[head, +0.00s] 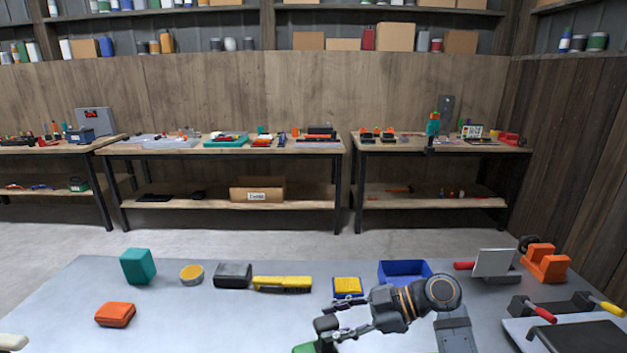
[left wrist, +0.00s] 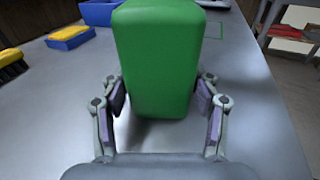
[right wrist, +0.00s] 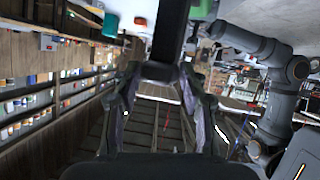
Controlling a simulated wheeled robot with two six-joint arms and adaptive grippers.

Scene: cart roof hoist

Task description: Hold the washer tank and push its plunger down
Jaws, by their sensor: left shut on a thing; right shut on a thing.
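The green washer tank (left wrist: 157,60) fills the middle of the left wrist view. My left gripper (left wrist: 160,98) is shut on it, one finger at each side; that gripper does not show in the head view. Only a small green part of the tank (head: 304,348) shows at the bottom edge of the head view. My right gripper (head: 328,328) is just above that green part. In the right wrist view it is shut on a dark bar-like part (right wrist: 165,40), which seems to be the plunger. The plunger's height above the tank cannot be told.
On the grey table stand a teal block (head: 138,266), an orange case (head: 115,314), a round tin (head: 191,274), a yellow brush (head: 282,283), a yellow-blue sponge (head: 347,287) and a blue bin (head: 404,270). Orange and metal tools (head: 545,262) crowd the right side.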

